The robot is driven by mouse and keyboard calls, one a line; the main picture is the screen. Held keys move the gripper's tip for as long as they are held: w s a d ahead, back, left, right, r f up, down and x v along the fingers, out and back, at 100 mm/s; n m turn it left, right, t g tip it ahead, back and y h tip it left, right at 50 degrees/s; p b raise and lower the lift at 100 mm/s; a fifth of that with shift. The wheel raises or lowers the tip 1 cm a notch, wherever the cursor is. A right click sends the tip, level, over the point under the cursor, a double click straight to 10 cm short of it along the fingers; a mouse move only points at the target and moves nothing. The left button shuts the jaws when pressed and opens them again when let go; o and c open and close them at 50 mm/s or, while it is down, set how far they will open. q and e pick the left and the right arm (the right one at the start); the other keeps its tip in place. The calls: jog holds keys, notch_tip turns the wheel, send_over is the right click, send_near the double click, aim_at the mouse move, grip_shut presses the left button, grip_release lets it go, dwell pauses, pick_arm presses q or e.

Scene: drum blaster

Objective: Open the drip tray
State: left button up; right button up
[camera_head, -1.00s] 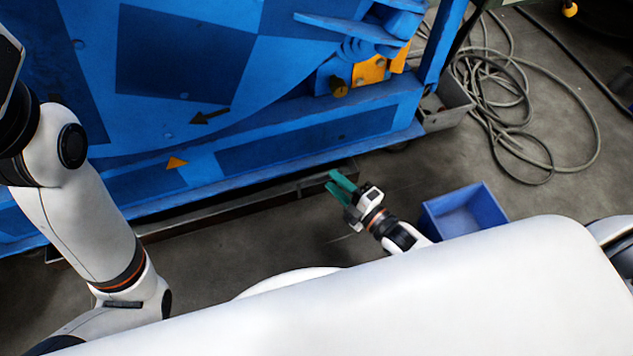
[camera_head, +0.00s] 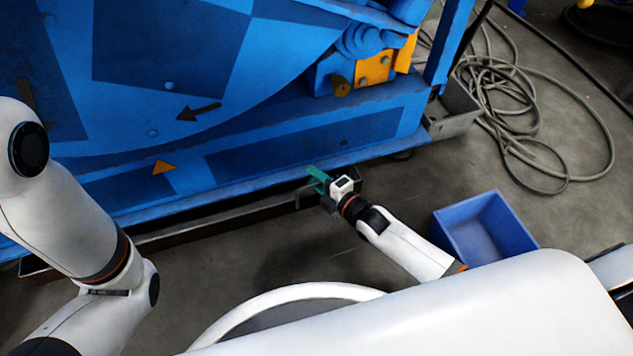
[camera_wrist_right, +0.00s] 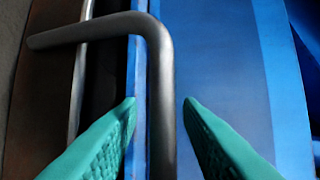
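The drip tray (camera_head: 205,222) is a long, dark, low tray under the lower edge of the blue machine. Its grey bent-bar handle (camera_wrist_right: 95,28) shows in the right wrist view. My right gripper (camera_head: 316,177) has green fingers and is at the tray's front edge, near its right end. In the right wrist view my right gripper (camera_wrist_right: 159,103) is open, with one arm of the handle running between the two fingers and a gap on each side. In the head view the fingers largely hide the handle. My left gripper is out of view; only the left arm shows.
The blue machine (camera_head: 300,145) stands right behind the tray. A blue bin (camera_head: 485,228) sits on the floor to the right of my right arm. A grey box (camera_head: 455,110) and coiled cables (camera_head: 500,85) lie farther right. The floor in front of the tray is largely clear.

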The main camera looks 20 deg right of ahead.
jog(key=shift+w+a, duration=0.1)
jog(key=shift+c, duration=0.5)
grip_shut()
